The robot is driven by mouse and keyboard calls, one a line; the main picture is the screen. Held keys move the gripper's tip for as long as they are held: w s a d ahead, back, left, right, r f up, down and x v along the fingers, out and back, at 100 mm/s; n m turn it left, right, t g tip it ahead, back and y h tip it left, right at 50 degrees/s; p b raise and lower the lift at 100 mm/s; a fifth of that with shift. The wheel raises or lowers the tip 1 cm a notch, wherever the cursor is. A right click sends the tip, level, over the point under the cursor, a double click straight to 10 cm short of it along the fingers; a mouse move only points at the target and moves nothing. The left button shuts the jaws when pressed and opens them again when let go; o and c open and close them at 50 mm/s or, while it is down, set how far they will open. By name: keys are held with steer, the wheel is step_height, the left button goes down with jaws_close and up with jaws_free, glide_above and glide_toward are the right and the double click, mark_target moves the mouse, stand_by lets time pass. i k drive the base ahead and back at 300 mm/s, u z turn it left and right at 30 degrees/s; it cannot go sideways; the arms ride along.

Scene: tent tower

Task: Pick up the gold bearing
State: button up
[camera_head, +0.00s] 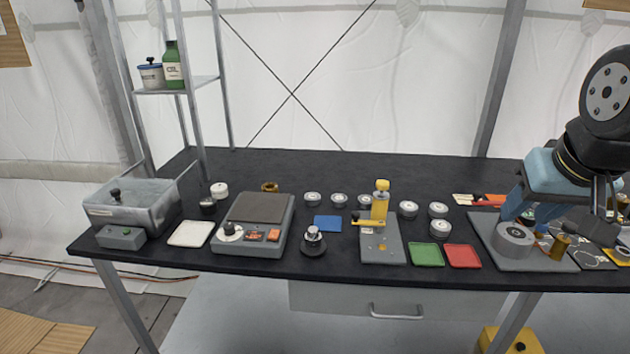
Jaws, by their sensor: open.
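Two small gold pieces show, and I cannot tell for sure which is the gold bearing. A gold ring-like piece (270,187) lies on the black table behind the grey scale. A gold cylinder (560,245) stands at the right on a grey plate (500,258), beside a grey round part (513,239). My gripper (556,215), blue and dark, is open at the right end of the table, above and close to the grey plate. Its fingers partly hide what lies behind them. I see nothing held in it.
A scale (236,205), a yellow-handled press (380,225) and a grey tub (132,205) stand on the table. Several silver bearings (408,209) lie around the press. Green (427,254) and red (464,256) mats lie in front. The table's back middle is clear.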

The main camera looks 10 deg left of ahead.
mark_target(269, 187)
steer(key=i, duration=0.15)
steer(key=z, duration=2.1)
steer(key=k, duration=2.15)
steer(key=u, duration=1.7)
steer(key=i, duration=0.55)
steer(key=u, duration=0.2)
